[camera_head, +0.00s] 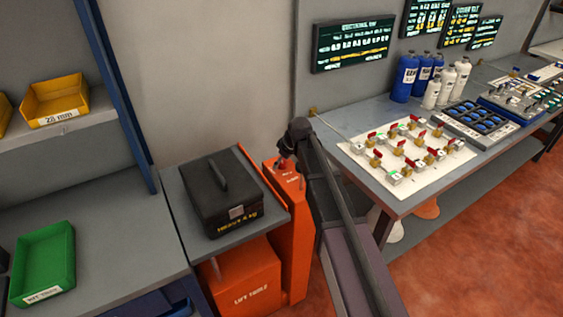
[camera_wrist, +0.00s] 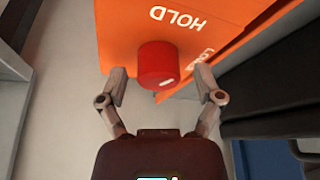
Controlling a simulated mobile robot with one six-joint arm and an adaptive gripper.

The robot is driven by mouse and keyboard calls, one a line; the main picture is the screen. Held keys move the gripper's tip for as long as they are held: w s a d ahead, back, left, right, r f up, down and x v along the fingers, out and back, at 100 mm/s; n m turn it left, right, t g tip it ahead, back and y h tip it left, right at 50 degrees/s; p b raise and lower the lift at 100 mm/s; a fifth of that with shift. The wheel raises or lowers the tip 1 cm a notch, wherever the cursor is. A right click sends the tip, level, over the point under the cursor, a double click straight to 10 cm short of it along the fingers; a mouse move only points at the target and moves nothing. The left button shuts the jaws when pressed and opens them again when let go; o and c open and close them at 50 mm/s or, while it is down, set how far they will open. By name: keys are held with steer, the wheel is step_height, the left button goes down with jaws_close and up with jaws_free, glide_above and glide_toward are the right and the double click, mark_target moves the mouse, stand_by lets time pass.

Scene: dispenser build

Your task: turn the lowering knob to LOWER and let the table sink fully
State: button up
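The red lowering knob (camera_wrist: 157,62) sits on an orange panel (camera_wrist: 118,30) in the wrist view. A white mark is on its near side. The word HOLD and part of another label read upside down; the second is partly hidden. My gripper (camera_wrist: 161,84) is open, with one finger on each side of the knob and gaps showing. In the head view, my gripper (camera_head: 287,150) is at the top of the orange column (camera_head: 292,245), and the knob is not visible there. The grey lift table (camera_head: 268,221) carries a black case (camera_head: 222,195) and stands raised above an orange base (camera_head: 243,283).
A bench (camera_head: 375,196) with valves on a white board (camera_head: 380,172) is close right of my arm. A shelf (camera_head: 120,240) with a green tray (camera_head: 42,262) is at left, with a blue post (camera_head: 126,110) beside the lift table.

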steer(key=shift+w+n, duration=0.1)
steer(key=shift+n, duration=0.3)
steer(key=n+g, duration=0.1)
steer(key=n, duration=0.2)
steer(key=shift+n+g+y, duration=0.3)
steer(key=shift+d+r+p, duration=0.15)
steer(key=shift+r+p, duration=0.35)
steer(key=p+v, duration=1.2)
steer(key=v, duration=0.1)
steer(key=s+d+f+m+h+b, duration=0.1)
steer(key=s+d+f+m+h, duration=0.1)
steer(key=s+d+m, duration=0.4)
steer(key=s+d+f+m+h+b, duration=0.1)
steer(key=s+d+m, duration=0.6)
steer(key=s, duration=0.8)
steer(key=shift+s+d+f+m+g+h+b, duration=0.35)
steer(key=shift+d+f+b, duration=0.45)
steer(key=shift+d, duration=0.65)
steer(key=shift+f, duration=0.1)
steer(key=shift+w, duration=0.15)
